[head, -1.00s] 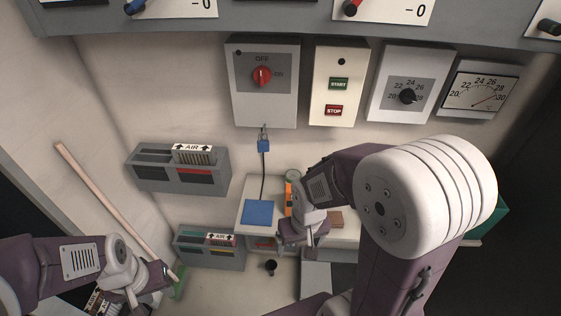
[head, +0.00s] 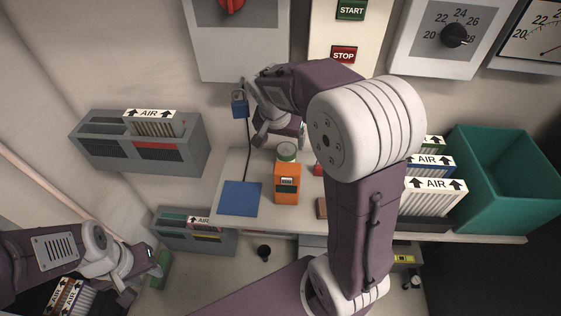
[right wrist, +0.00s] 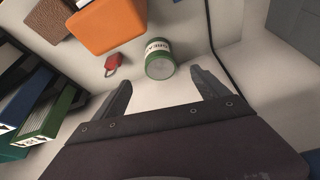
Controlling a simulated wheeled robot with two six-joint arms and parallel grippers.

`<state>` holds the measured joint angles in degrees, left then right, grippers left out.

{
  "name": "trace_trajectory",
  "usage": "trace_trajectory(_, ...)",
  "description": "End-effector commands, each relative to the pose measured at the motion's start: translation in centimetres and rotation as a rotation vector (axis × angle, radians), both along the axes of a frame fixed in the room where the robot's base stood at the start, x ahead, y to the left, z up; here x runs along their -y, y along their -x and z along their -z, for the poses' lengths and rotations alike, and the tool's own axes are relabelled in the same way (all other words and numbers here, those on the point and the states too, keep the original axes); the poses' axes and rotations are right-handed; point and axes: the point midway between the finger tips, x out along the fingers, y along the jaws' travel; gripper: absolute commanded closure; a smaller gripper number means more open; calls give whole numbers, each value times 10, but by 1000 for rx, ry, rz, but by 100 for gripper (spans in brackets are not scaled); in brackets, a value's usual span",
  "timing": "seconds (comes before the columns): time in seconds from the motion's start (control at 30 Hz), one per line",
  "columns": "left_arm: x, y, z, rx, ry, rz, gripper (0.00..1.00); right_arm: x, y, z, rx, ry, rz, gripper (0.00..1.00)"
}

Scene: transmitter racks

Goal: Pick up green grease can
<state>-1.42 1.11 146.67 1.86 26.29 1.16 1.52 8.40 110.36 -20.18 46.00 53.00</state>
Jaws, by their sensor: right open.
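The green grease can (head: 287,152) stands on the white shelf behind an orange box-shaped device (head: 287,184), its lid and upper side showing. In the right wrist view the can (right wrist: 160,58), with green bands and a pale label, lies just beyond and between the fingertips. My right gripper (head: 280,136) is above and behind the can, close to the wall. In the right wrist view its jaws (right wrist: 160,80) are open and empty. My left gripper (head: 148,270) is low at the left, away from the can; its jaw opening is unclear.
A blue square pad (head: 240,198) lies left of the orange device, which also shows in the wrist view (right wrist: 108,25). A red tag (right wrist: 112,65) lies near the can. Air filters (head: 434,196) and a teal bin (head: 505,180) stand right.

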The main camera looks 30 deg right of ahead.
Motion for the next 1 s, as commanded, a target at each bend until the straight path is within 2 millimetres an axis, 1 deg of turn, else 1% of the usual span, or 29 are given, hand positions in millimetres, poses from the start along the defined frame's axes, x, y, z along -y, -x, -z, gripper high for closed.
trace_trajectory(0.03,0,0,5,0,0,0,64,1,-2,3,6,2,6,16)
trace_trajectory(0.17,0,0,3,0,0,0,64,2,-3,2,5,3,9,16)
trace_trajectory(0.27,0,0,7,0,0,0,64,6,-6,18,3,3,10,16)
trace_trajectory(0.3,0,0,9,0,0,0,64,9,-9,27,1,3,9,16)
trace_trajectory(0.43,0,0,12,0,0,0,64,16,-16,52,2,3,9,16)
trace_trajectory(0.53,0,0,14,0,0,0,64,19,-20,62,3,4,7,16)
trace_trajectory(0.67,0,0,13,0,0,0,64,19,-21,64,6,3,7,16)
trace_trajectory(0.73,0,0,15,0,0,0,64,21,-22,69,5,2,7,16)
trace_trajectory(0.9,0,0,20,0,0,0,64,29,-29,100,2,2,8,16)
trace_trajectory(1.0,0,0,21,0,0,0,64,32,-33,110,4,3,7,16)
